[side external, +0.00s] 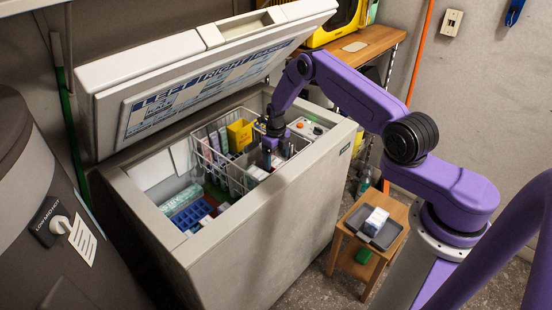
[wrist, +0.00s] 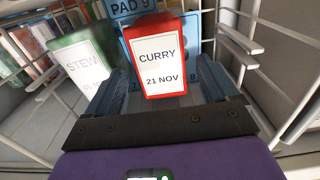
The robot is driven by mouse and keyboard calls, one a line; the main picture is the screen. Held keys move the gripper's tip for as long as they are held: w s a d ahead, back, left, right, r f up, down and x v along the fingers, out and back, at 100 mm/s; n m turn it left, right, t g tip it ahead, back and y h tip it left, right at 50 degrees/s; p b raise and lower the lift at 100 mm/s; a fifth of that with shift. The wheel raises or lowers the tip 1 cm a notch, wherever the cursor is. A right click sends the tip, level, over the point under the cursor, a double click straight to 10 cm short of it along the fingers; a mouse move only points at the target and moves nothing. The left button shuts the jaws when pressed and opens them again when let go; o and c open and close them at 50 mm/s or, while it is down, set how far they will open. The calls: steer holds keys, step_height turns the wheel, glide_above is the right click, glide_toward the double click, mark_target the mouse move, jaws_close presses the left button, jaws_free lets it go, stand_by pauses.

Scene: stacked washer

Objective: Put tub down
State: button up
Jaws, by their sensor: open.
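A red-rimmed tub labelled CURRY 21 NOV (wrist: 163,60) shows in the middle of the wrist view, near my gripper (wrist: 160,82). In the side view my gripper (side external: 270,150) reaches down into a white wire basket (side external: 228,178) in the open chest freezer (side external: 262,230). The curry tub cannot be made out there.
Basket wires (wrist: 278,40) run close on the right. The freezer lid (side external: 205,75) is raised behind. A tray (side external: 373,227) sits on a stool.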

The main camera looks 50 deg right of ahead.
mark_target(276, 163)
step_height(276, 163, up, 12)
steer(key=f, duration=0.1)
steer(key=s+a+r+n, duration=0.2)
steer(key=a+r+n, duration=0.7)
steer(key=a+n, duration=0.2)
steer(key=s+a+r+n, duration=0.8)
steer(key=s+a+n, duration=0.1)
steer(key=s+n, duration=0.25)
steer(key=s+d+r+n, duration=0.1)
steer(key=s+r+n, duration=0.1)
steer(key=s+n, duration=1.1)
steer(key=s+d+r+n, duration=0.1)
steer(key=s+r+n, duration=0.2)
steer(key=s+n, duration=1)
steer(key=shift+s+d, duration=0.35)
steer(key=shift+s, duration=0.45)
